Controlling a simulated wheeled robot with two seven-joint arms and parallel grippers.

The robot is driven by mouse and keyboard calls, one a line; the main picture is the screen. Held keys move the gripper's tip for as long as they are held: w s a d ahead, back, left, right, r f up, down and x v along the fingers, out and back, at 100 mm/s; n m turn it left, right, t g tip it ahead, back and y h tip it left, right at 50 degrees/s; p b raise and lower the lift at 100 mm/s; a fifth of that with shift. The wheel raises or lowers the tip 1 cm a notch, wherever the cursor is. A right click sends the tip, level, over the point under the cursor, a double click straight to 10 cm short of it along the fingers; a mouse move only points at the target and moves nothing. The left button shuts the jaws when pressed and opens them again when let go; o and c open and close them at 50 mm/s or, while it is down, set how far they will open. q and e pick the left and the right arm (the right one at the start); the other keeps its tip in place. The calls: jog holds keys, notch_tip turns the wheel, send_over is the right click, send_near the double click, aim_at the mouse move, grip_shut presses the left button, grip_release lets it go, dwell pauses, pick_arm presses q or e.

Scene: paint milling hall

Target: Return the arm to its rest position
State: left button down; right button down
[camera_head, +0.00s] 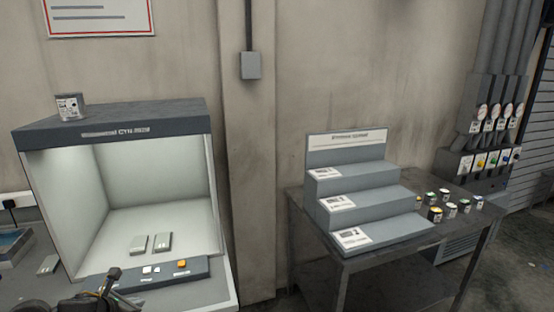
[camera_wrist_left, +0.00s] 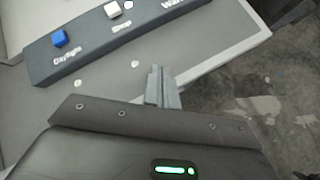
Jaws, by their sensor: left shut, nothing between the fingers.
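My left gripper (camera_head: 113,276) is at the bottom left of the head view, in front of the light booth's button panel (camera_head: 150,278). In the left wrist view its fingers (camera_wrist_left: 162,86) are together with nothing between them. They sit over the grey surface near its pale edge, apart in the picture from the panel (camera_wrist_left: 120,36). That panel has a blue button (camera_wrist_left: 59,38) labelled Daylight and a white button (camera_wrist_left: 113,9). My right gripper is in neither view.
The lit booth (camera_head: 150,190) holds two small grey plates (camera_head: 150,243). At right, a table (camera_head: 372,262) carries a grey stepped stand (camera_head: 362,205) and several small cans (camera_head: 450,208). Floor shows beyond the booth table.

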pick_arm(q)
jog(key=s+d+f+n, duration=0.8)
jog(key=s+d+n, duration=0.3)
jog(key=n, duration=0.5)
jog(key=s+d+f+n+g+y, duration=0.1)
jog(key=s+d+f+n+g, duration=0.15)
jog(key=s+n, duration=0.85)
jog(key=s+d+f+n+g, duration=0.1)
jog(key=s+n+g, duration=0.3)
jog(key=s+n, duration=0.7)
notch_tip(320, 180, down, 28)
jog(key=s+b, duration=0.1)
jog(key=s, duration=0.1)
jog(key=s+a+f+g, duration=0.2)
jog(key=s+a+f, duration=0.1)
jog(key=s+f, duration=1.2)
jog(key=shift+s+f+b, duration=0.4)
jog(key=shift+s+b, duration=0.05)
jog(key=shift+s, duration=0.05)
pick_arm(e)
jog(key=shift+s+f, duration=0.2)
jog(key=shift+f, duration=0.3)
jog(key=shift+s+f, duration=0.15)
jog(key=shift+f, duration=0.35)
